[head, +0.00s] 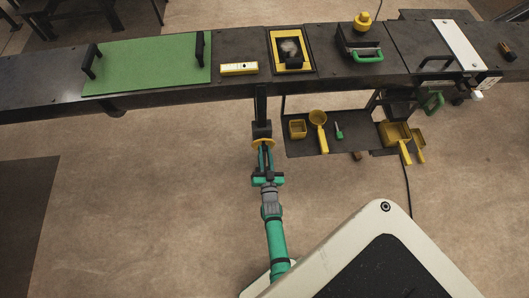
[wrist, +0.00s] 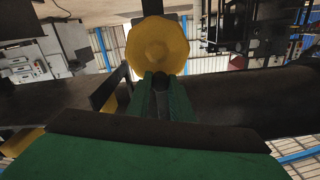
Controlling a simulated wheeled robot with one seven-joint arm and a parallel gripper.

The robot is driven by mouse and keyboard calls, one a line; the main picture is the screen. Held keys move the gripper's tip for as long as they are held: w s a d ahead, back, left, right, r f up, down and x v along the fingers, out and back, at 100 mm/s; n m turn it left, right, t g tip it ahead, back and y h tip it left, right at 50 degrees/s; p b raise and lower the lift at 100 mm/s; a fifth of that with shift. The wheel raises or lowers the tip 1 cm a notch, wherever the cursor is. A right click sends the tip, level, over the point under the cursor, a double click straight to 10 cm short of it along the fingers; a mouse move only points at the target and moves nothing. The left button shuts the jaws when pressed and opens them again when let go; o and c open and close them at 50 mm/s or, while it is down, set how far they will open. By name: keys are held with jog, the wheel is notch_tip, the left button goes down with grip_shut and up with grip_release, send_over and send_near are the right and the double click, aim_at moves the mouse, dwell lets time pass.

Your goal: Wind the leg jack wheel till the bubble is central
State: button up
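The leg jack wheel (head: 263,142) is a yellow disc low on the dark leg under the bench. In the wrist view the wheel (wrist: 157,45) shows as a faceted yellow face just beyond my fingertips. My gripper (head: 266,161) is right in front of the wheel, below the bench edge. In the wrist view my green fingers (wrist: 161,82) stand close on either side of a dark, round-ended handle at the wheel's lower edge and look shut on it. A yellow spirit level (head: 239,69) lies on the bench top. Its bubble is too small to read.
A green mat with black handles (head: 150,64) lies on the bench to the left. A yellow-framed recess (head: 292,66) and a green-handled tool (head: 368,56) are to the right. A low shelf (head: 330,146) with yellow scoops is right of my gripper. Floor to the left is clear.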

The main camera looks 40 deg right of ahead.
aim_at(256, 144)
grip_shut()
jog(key=n, duration=0.2)
jog(key=a+n, duration=0.1)
jog(key=n, duration=0.2)
jog(key=w+n, duration=0.1)
jog(key=n, duration=0.1)
jog(key=shift+w+a+f, duration=0.1)
jog(key=shift+a+f, duration=0.25)
jog(key=shift+a, duration=0.05)
jog(key=n, duration=0.2)
jog(key=f+n, duration=0.1)
jog(key=n, duration=0.1)
jog(key=shift+w+a, duration=0.3)
jog(key=shift+a, duration=0.1)
jog(key=shift+a+f+n, duration=0.1)
jog(key=shift+f+n, duration=0.2)
jog(key=shift+n, duration=0.65)
jog(key=shift+a+f+n, duration=0.1)
jog(key=shift+f+n, duration=0.15)
jog(key=shift+n, duration=0.7)
jog(key=o, duration=0.7)
grip_release()
jog(key=shift+c, duration=0.2)
